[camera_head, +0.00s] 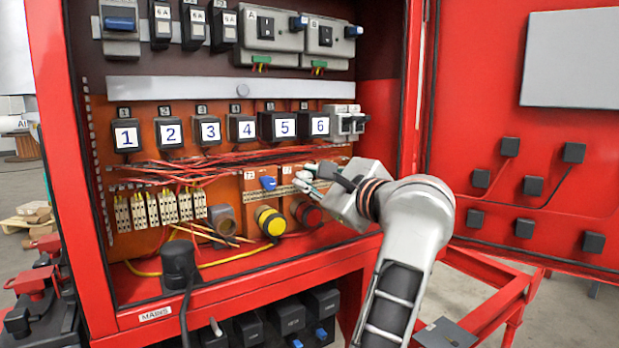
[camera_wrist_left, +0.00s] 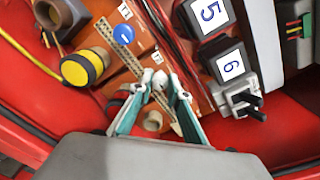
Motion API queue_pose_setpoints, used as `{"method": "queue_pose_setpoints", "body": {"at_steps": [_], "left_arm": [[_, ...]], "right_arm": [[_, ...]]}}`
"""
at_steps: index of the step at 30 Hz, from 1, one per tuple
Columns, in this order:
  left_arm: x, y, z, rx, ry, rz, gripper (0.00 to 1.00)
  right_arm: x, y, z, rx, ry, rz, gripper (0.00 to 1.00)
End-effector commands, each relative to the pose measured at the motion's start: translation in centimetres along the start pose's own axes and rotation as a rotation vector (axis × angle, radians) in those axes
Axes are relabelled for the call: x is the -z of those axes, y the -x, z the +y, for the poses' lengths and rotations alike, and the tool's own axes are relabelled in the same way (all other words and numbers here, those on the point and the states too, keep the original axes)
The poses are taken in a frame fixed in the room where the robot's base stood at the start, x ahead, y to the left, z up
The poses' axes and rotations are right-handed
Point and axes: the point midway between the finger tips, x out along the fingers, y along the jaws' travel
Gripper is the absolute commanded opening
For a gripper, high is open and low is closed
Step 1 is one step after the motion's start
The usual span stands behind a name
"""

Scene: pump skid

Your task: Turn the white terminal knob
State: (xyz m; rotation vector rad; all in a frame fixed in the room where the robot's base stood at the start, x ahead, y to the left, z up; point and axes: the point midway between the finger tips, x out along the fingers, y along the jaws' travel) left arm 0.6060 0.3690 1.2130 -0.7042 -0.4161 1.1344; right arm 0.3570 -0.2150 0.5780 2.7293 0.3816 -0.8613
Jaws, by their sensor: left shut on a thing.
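The small white terminal knob (camera_wrist_left: 160,80) sits between my left fingertips in the left wrist view, beside a tan terminal strip (camera_wrist_left: 118,62). My left gripper (camera_wrist_left: 161,84) has its two green-and-white fingers closed in on the knob, one on each side. In the head view my left gripper (camera_head: 307,180) reaches into the red cabinet from the right, at the T2 and T1 panel. The knob is too small and covered there to make out clearly. My right gripper is in neither view.
A yellow-and-black button (camera_head: 270,221), a blue switch (camera_head: 269,182) and a red button (camera_head: 306,212) are close by. Numbered modules (camera_head: 204,130) and red wires (camera_head: 170,170) lie above. The cabinet's red lower edge (camera_head: 240,288) runs below. The open door (camera_head: 560,200) is at right.

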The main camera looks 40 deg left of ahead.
Motion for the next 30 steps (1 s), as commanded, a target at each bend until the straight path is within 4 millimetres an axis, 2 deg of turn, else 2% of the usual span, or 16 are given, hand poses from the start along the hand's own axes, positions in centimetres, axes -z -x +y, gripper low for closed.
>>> {"method": "queue_pose_setpoints", "body": {"at_steps": [8, 9, 11, 23, 30], "left_arm": [[0.1, 0.0, 0.1, -0.002, -0.002, 0.002, 0.00], [0.1, 0.0, 0.1, -0.002, -0.002, 0.002, 0.19], [0.1, 0.0, 0.1, -0.002, -0.002, 0.001, 0.34], [0.1, 0.3, 0.0, 0.000, -0.001, 0.001, 0.34], [0.1, 3.1, 0.0, 0.001, -0.001, 0.005, 0.34]], "right_arm": [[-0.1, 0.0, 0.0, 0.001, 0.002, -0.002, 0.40], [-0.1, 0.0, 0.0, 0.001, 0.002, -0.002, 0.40], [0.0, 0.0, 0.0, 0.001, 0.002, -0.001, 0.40], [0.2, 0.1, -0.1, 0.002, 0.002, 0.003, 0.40], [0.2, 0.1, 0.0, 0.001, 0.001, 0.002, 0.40]]}}
